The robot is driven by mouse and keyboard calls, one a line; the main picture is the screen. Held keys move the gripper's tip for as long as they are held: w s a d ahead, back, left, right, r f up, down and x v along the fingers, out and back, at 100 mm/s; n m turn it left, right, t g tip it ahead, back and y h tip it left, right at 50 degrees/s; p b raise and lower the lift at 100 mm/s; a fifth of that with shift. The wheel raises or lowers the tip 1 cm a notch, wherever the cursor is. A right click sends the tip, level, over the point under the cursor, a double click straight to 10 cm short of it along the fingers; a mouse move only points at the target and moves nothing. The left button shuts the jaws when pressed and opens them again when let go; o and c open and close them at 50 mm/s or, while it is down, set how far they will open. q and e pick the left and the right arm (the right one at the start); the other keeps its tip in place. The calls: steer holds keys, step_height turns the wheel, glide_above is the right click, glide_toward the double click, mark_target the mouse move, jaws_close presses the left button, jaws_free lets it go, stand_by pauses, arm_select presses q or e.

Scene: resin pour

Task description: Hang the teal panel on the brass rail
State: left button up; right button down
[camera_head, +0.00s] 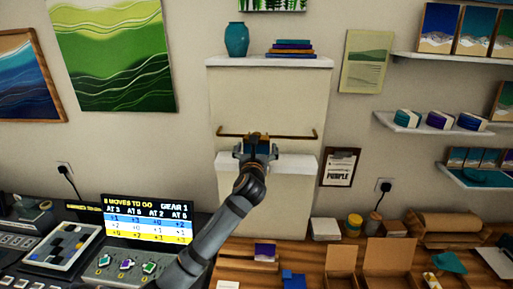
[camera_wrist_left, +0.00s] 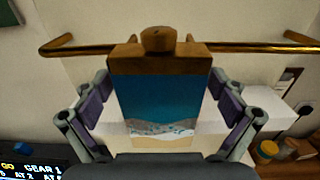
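The teal panel (camera_wrist_left: 160,100) has a blue-teal face, a pale wave and sand band at the bottom, and a brown top edge with a rounded wooden piece on it. The brass rail (camera_head: 294,137) runs across the wall behind the gripper. In the left wrist view the rail (camera_wrist_left: 247,47) passes behind the panel's top. I cannot tell whether the wooden piece rests on the rail. My right gripper is not in view.
A white ledge (camera_head: 290,166) stands below the rail. Above it a shelf (camera_head: 290,62) holds a teal vase (camera_head: 236,39) and stacked books (camera_head: 290,46). The bench (camera_head: 300,255) below holds boxes and jars. A score screen (camera_head: 148,220) stands at left.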

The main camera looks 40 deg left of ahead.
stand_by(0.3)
arm_select(q)
steer(key=v, duration=1.2)
steer(key=shift+a, duration=0.1)
